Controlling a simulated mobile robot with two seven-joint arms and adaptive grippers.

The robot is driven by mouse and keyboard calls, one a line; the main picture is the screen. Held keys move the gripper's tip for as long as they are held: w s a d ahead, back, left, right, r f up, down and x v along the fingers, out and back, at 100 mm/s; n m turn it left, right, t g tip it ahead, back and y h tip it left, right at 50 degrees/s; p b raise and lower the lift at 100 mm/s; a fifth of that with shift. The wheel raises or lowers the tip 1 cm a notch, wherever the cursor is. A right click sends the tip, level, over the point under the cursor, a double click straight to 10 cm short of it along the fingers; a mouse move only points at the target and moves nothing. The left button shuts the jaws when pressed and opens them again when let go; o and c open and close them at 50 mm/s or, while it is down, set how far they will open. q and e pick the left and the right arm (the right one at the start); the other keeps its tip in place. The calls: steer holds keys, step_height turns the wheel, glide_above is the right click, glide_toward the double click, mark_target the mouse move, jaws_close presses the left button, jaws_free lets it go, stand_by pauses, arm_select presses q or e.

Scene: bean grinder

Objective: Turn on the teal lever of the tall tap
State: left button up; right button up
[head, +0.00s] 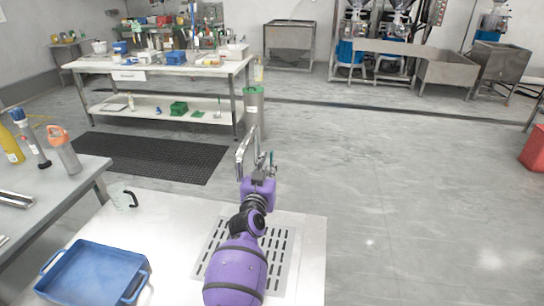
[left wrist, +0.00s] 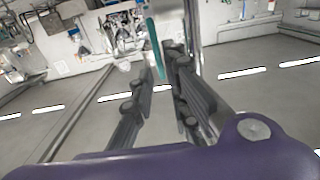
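The tall tap (head: 241,152) is a steel pipe with a bent top, standing at the far edge of the steel counter in the head view. Its teal lever (head: 272,158) shows as a thin strip to the right of the pipe. In the left wrist view the teal lever (left wrist: 154,48) is upright, between the fingertip ends, closer to the right finger. The tap pipe (left wrist: 193,22) rises behind that finger. My left gripper (left wrist: 156,70) is open around the line of the lever; contact cannot be told. In the head view the left gripper (head: 262,170) partly hides the tap. My right gripper is not in view.
A side table (head: 75,180) with bottles stands at left. Open floor lies to the right.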

mark_target(271, 159)
arm_select(q)
steer(key=w, duration=0.3)
steer(key=w+d, duration=0.1)
steer(key=shift+w+f+b, duration=0.15)
steer(key=shift+f+b, duration=0.15)
steer(key=shift+b, duration=0.05)
steer(key=shift+w+r, duration=0.2)
steer(key=shift+w, duration=0.4)
steer(key=shift+c, duration=0.4)
jaws_close()
